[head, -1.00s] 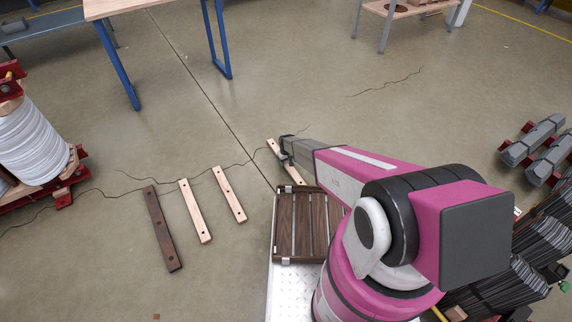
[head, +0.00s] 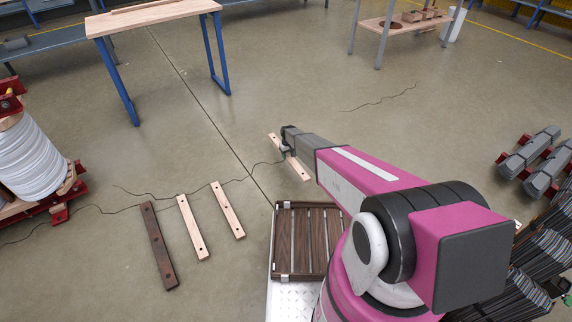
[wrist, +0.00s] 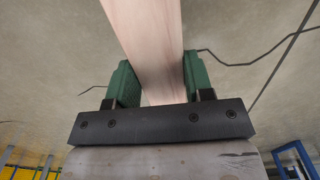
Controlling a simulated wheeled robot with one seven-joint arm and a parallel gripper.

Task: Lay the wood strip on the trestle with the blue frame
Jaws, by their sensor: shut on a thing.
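My gripper (head: 286,152) is shut on a pale wood strip (head: 298,168), which slants beneath its end in the head view. In the wrist view the two green fingers (wrist: 154,88) press on both sides of the pale strip (wrist: 146,30). The trestle with the blue frame (head: 150,18) stands at the upper left, apart from my gripper. It has a light wood top and blue legs, and a strip-like piece lies along its far edge. The far end of the held strip is out of the wrist view.
Two pale strips (head: 192,228) (head: 227,210) and a dark strip (head: 158,245) lie on the floor at left. A slatted dark wood rack (head: 308,240) is beside my base. A white spool (head: 38,160) stands far left. Floor toward the trestle is open.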

